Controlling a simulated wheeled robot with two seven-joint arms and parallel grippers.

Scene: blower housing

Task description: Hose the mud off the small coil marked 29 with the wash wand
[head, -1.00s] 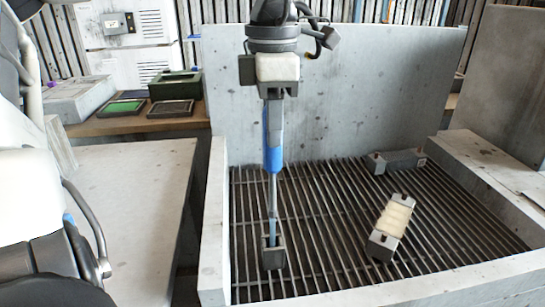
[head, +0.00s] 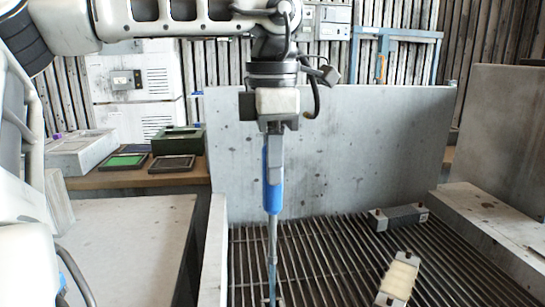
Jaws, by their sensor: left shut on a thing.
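My left gripper (head: 272,128) hangs down over the wash basin and is shut on the wash wand (head: 273,190). The wand is upright, with a blue grip and a thin grey shaft; its lower end runs to the bottom edge and is hardly visible. A small coil (head: 399,277) with cream windings and grey ends lies tilted on the grate at the lower right, apart from the wand. A second, dark grey block-like part (head: 398,217) lies by the back wall. I cannot read a number on either. My right gripper is not in view.
The basin has a slatted grate (head: 330,262) and a tall grey back wall (head: 350,150). A grey ledge (head: 490,230) runs along the right. A bare table (head: 120,240) stands left. A shelf behind holds a green-topped tray (head: 122,161) and a green box (head: 178,141).

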